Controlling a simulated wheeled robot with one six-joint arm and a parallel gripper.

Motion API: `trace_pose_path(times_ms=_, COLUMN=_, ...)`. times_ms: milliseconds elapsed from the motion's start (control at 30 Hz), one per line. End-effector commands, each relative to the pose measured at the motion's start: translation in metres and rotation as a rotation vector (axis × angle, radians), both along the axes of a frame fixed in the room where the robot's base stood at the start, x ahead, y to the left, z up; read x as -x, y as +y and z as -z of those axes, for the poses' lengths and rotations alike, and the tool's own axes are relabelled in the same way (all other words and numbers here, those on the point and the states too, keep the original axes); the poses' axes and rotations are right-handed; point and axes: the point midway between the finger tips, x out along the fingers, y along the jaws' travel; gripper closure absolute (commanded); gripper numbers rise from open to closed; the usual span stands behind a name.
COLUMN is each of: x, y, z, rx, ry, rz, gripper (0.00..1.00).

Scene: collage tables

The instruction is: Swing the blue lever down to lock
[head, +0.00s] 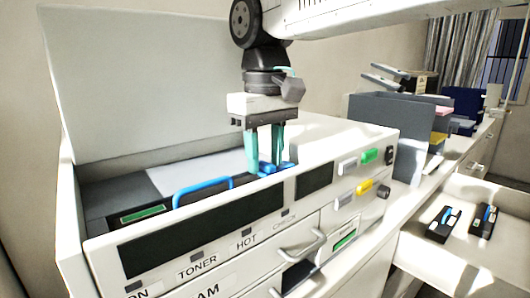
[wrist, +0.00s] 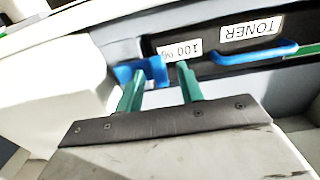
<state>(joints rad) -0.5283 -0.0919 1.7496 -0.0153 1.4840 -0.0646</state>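The blue lever (head: 268,168) sits inside the open machine, near the back edge of its front panel. In the wrist view the blue lever (wrist: 156,70) shows a flat part and a raised part. My gripper (head: 264,162) points down over the lever with its teal fingers apart. In the wrist view my gripper (wrist: 160,71) has the raised part of the lever between its fingertips. The left finger overlaps the lever in the picture; a gap shows to the right finger. Whether either finger touches it, I cannot tell.
A blue handle (head: 203,188) on the toner unit stands left of the lever. The raised lid (head: 150,80) is behind. The machine's front panel (head: 345,150) borders the opening. Dark cartridges (head: 444,222) lie on a surface at right, with grey holders (head: 388,125) behind.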

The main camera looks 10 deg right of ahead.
Motion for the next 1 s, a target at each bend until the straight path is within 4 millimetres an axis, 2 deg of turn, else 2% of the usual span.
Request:
trace_pose_path(times_ms=167, x=0.000, y=0.000, z=-0.005, rx=-0.001, ry=-0.002, rz=0.000, gripper=0.63)
trace_pose_path(times_ms=600, x=0.000, y=0.001, z=-0.070, rx=-0.001, ry=-0.002, rz=0.000, gripper=0.63)
trace_pose_path(times_ms=767, x=0.000, y=0.001, z=-0.078, rx=-0.001, ry=-0.001, rz=0.000, gripper=0.63)
trace_pose_path(times_ms=1000, x=0.001, y=0.001, z=-0.078, rx=0.000, ry=0.000, rz=0.000, gripper=0.63)
